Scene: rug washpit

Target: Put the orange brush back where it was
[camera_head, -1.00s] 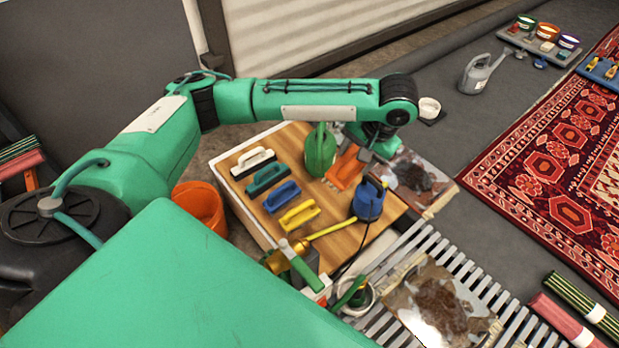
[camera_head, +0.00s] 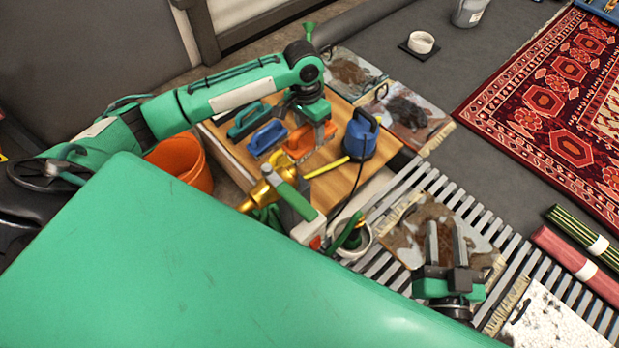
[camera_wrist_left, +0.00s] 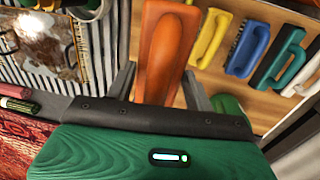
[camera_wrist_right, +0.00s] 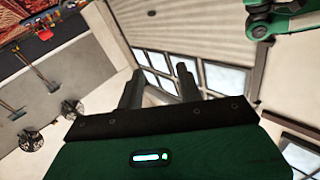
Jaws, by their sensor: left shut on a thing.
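My left gripper (camera_head: 315,128) is shut on the orange brush (camera_head: 300,146) over the wooden board (camera_head: 345,186). In the left wrist view the orange brush (camera_wrist_left: 163,45) lies between the two fingers, its lower end hidden by the gripper body. Beside it stand the yellow brush (camera_wrist_left: 209,38), blue brush (camera_wrist_left: 247,48), dark green brush (camera_wrist_left: 279,56) and white brush (camera_wrist_left: 303,70) in a row. Whether the orange brush touches the board I cannot tell. My right gripper (camera_head: 445,240) is open and empty above a soiled rug sample, fingers pointing up in the head view.
A blue pump-like container (camera_head: 361,136) with a yellow spout stands just right of the orange brush. A brass nozzle with a green handle (camera_head: 290,195) is in front. An orange bucket (camera_head: 182,163) is left of the board. A slatted grate (camera_head: 480,196) lies to the right.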

